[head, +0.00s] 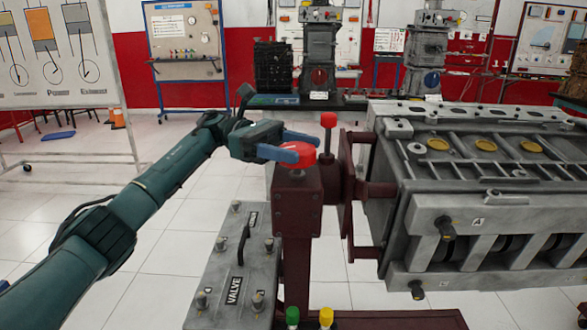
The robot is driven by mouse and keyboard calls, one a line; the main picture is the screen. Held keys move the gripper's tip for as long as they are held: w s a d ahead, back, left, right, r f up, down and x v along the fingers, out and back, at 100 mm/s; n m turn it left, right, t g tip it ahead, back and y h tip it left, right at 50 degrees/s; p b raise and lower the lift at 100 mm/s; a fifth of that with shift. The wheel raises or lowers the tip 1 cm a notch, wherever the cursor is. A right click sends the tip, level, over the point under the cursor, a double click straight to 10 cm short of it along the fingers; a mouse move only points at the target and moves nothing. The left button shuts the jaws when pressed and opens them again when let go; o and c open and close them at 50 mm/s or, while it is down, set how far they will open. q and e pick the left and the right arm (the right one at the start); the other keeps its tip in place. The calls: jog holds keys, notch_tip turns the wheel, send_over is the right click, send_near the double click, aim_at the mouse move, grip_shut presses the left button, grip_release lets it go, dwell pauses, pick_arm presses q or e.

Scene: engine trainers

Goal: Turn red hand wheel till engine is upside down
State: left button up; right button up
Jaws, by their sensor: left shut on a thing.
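The red hand wheel (300,159) sits on top of the dark red gearbox post of the engine stand (297,205). A red knob (328,119) rises on a dark stalk just behind it. My left gripper (293,146) reaches in from the left at the wheel, with its blue fingers shut on it. The fingers hide part of the wheel. The grey engine (480,190) is held on the stand's dark red mounting plate (352,190) at the right. Its ribbed top with several yellow caps faces up, and its right end is cut off. My right gripper is not in view.
A grey valve cover marked VALVE (225,278) lies below the wheel, left of the post. Green (293,315) and yellow (326,317) knobs stand at the bottom. A whiteboard (62,60) and trainer panels (183,40) stand behind.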

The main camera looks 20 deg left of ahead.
pick_arm(q)
jog(key=shift+d+m+g+y+b, duration=0.1)
jog(key=shift+m+g+y+b, duration=0.2)
jog(key=shift+m+g+b, duration=0.55)
jog(key=shift+r+g, duration=0.1)
jog(key=shift+g, duration=0.55)
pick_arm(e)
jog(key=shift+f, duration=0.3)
pick_arm(q)
jog(key=shift+m+y, duration=0.3)
jog(key=shift+m, duration=0.05)
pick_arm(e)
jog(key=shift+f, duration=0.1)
pick_arm(q)
jog(key=o, duration=1)
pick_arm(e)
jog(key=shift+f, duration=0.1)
